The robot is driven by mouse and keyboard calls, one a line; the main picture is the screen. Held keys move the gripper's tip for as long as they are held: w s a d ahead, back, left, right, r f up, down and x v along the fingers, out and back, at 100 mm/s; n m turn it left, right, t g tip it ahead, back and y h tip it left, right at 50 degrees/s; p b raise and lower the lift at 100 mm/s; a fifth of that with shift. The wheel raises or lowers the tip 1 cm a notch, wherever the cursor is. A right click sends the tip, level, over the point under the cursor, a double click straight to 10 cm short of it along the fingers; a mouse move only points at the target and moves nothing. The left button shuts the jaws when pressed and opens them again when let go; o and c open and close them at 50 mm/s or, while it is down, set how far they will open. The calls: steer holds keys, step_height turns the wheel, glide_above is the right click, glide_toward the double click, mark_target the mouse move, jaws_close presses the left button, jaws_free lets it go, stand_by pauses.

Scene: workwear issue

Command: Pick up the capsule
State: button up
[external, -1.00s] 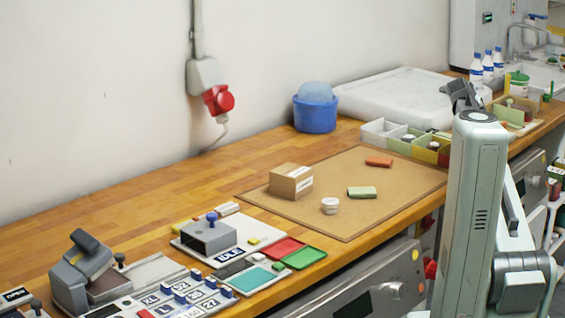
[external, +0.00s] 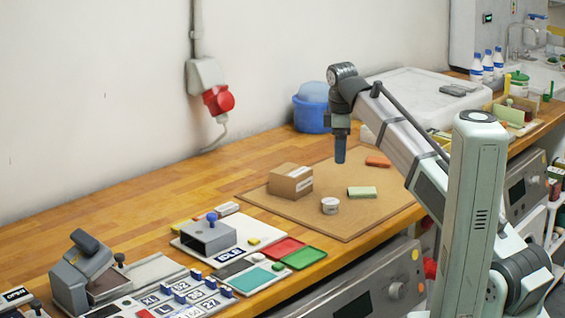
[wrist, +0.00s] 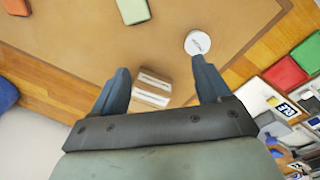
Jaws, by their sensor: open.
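The likeliest capsule is a small white round tub (external: 330,206) with a flat lid, standing upright on the brown mat (external: 385,212). Its white lid also shows in the wrist view (wrist: 198,43), beside the tip of the right-hand finger. My gripper (external: 340,160) hangs over the back part of the mat, above and apart from the tub, pointing down. In the wrist view my gripper (wrist: 160,66) is open, with nothing between its fingers but a view of the cardboard box below.
The cardboard box (external: 290,181) stands left of the tub. A green block (external: 362,192) and an orange block (external: 378,161) lie on the mat. A blue bucket (external: 312,115) stands behind. Coloured trays (external: 305,258) and a stamp board lie at the front left.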

steer(key=s+a+n+g, duration=0.1)
steer(key=s+a+n, duration=0.15)
steer(key=s, duration=0.25)
glide_above(330, 201)
steer(key=f, duration=0.8)
steer(key=shift+w+a, duration=0.1)
steer(key=shift+a, duration=0.1)
steer(key=shift+d+f, duration=0.15)
steer(key=shift+f, duration=1.15)
steer(key=shift+d+f, duration=0.1)
steer(key=shift+f, duration=1.2)
steer(key=c, duration=1.1)
steer(key=shift+r, duration=0.1)
